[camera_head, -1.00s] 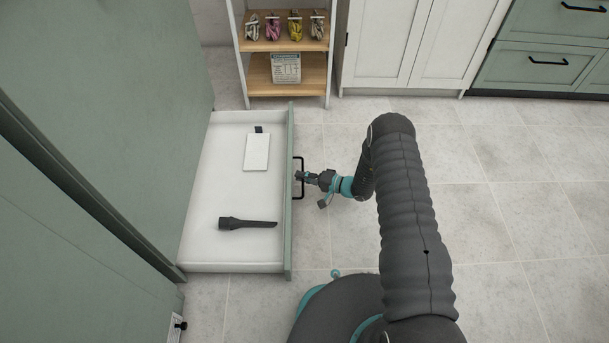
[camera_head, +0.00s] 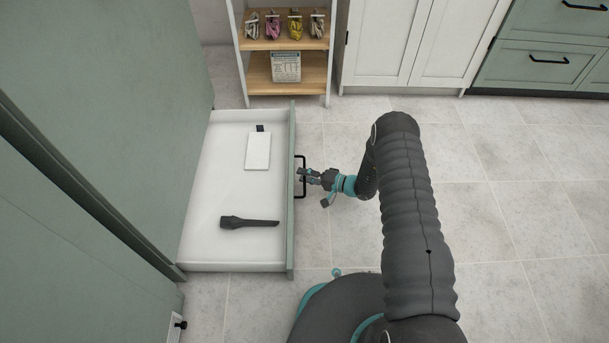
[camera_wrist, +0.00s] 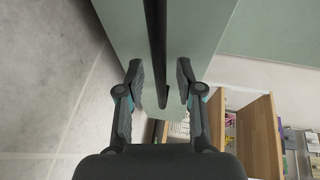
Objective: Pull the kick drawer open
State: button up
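The kick drawer (camera_head: 236,263) stands pulled far out of the green cabinet at the left. Its white inside is in view in the head view. A black bar handle (camera_head: 301,161) is on its green front (camera_head: 291,225), and it also shows in the wrist view (camera_wrist: 155,35). My gripper (camera_head: 304,175) is at the handle. In the wrist view my gripper (camera_wrist: 159,75) is open, with one finger on each side of the bar and a gap visible beside it.
A white card-like item (camera_head: 257,152) and a dark nozzle-like tool (camera_head: 249,222) lie in the drawer. A shelf unit (camera_head: 286,88) with rolled cloths stands behind it. White cupboard doors (camera_head: 414,45) are at the back. The tiled floor on the right is clear.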

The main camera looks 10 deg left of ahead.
jog(key=v, duration=1.1)
jog(key=shift+d, duration=0.35)
jog(key=shift+s+r, duration=0.1)
